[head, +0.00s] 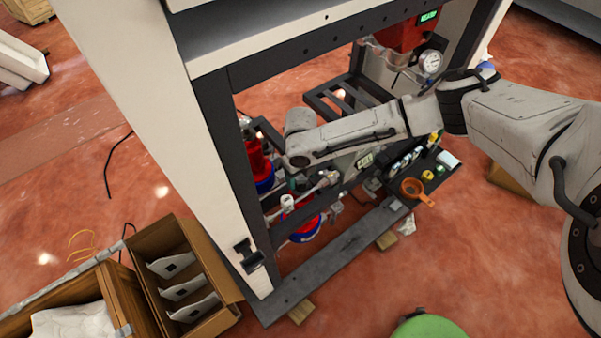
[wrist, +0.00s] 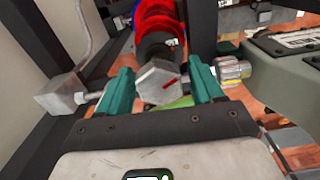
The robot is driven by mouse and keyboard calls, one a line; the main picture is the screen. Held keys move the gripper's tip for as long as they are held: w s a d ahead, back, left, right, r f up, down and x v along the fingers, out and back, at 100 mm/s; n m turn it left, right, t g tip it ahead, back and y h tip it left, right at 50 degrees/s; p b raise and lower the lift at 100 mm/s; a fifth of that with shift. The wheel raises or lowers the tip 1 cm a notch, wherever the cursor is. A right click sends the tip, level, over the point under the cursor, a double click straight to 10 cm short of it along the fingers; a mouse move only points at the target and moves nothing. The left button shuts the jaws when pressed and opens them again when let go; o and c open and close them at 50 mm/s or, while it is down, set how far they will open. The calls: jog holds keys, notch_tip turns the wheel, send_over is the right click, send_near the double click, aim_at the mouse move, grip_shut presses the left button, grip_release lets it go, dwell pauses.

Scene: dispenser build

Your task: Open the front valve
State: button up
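In the wrist view a grey, faceted metal valve knob (wrist: 160,82) with a red mark on its face sits between the two teal fingers of my gripper (wrist: 161,72). The fingers stand well apart, one on each side of the knob. Firm contact does not show on either side. A dark body with red and blue rings (wrist: 158,22) lies behind the knob. In the head view my wrist hangs inside the dark frame, above a white-topped fitting (head: 288,202) and a red and blue round part (head: 305,228). My fingers are mostly hidden there.
A metal fitting on a thin rod (wrist: 62,95) is close left of my fingers, and a silver-brass fitting (wrist: 233,71) close right. The frame's pale post (head: 150,120) stands left. A black tray (head: 425,172) holds small items and an orange strainer. An open carton (head: 185,275) stands front left.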

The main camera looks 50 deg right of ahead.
jog(key=shift+o, duration=0.2)
jog(key=shift+r, duration=0.1)
jog(key=shift+r+p, duration=3.2)
jog(key=shift+r, duration=0.25)
jog(key=s+a+f+m+g, duration=0.1)
jog(key=s+f+m, duration=0.35)
jog(key=s, duration=0.75)
jog(key=s+a+f+m+g, duration=0.1)
jog(key=s+f+m, duration=0.35)
jog(key=s, duration=0.75)
jog(key=s+a+r+m+t+y, duration=0.1)
jog(key=a+r+m, duration=0.2)
jog(key=a+m, duration=0.35)
jog(key=s+a+r+m, duration=0.2)
jog(key=a+r+m, duration=0.2)
jog(key=a+m, duration=0.25)
jog(key=w+d+r+m+t+h, duration=0.1)
jog(key=w+r+m+t, duration=0.1)
jog(key=w+r+m, duration=0.3)
notch_tip(320, 180, up, 4)
jog(key=m, duration=0.6)
jog(key=shift+w+d+f, duration=0.15)
jog(key=shift+w+d, duration=0.05)
jog(key=shift+w, duration=0.05)
